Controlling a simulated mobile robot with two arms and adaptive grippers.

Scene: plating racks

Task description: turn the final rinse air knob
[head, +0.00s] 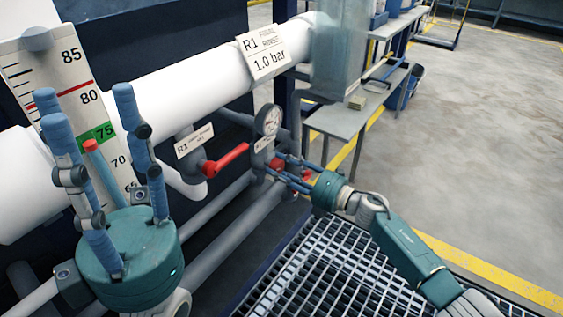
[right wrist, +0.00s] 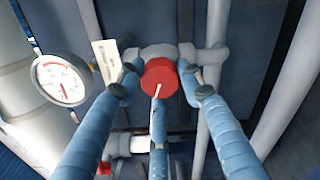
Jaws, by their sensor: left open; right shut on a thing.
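A round red knob (right wrist: 160,78) with a white pointer line sits between the fingers of my right gripper (right wrist: 158,92) in the right wrist view. The right fingers are shut on it. In the head view my right gripper (head: 290,178) reaches in from the right to the pipework below the gauge, and its fingers mostly cover the knob. A round gauge (head: 268,119) stands just above; it also shows in the right wrist view (right wrist: 62,79). My left gripper (head: 98,130) is open and empty, raised at the left in front of the white pipe.
A red lever handle (head: 226,160) lies left of the knob, near a small R1 label (head: 194,140). A thick white pipe (head: 185,82) carries an R1 1.0 bar sign (head: 263,52). A scale board (head: 62,85) stands behind my left gripper. Metal grating (head: 325,265) lies below; floor at right is clear.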

